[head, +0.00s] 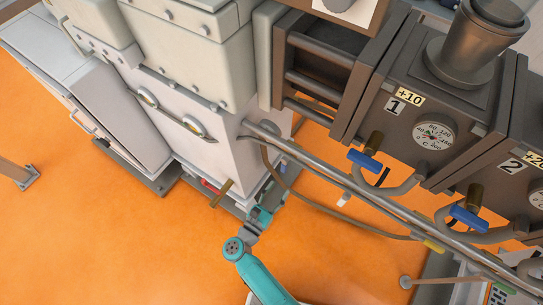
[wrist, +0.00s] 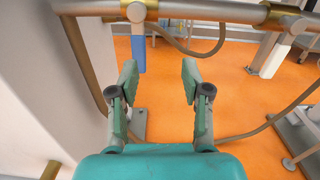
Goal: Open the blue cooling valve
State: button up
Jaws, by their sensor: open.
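In the wrist view a blue valve handle (wrist: 138,52) hangs down from a brass fitting on a steel pipe (wrist: 200,12). My gripper (wrist: 159,76) is open and empty. The handle shows ahead of it, nearer the left finger, and looks apart from the fingers. In the head view my gripper (head: 263,213) is low beside the white cabinet, and its fingertips are hard to make out. Two blue valve handles show on the machine there, one under unit 1 (head: 364,160) and one under unit 2 (head: 468,218). I cannot tell which handle the wrist view shows.
A long steel pipe (head: 340,188) and a brown hose (head: 310,202) run beside my gripper. The white cabinet (head: 185,125) stands close by, with a red part (head: 209,186) low on it. The orange floor (head: 110,235) at left is mostly clear.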

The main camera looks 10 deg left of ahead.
aim_at(283, 167)
jog(key=shift+m, duration=0.5)
jog(key=w, duration=1)
jog(key=shift+w+f, duration=0.2)
grip_shut()
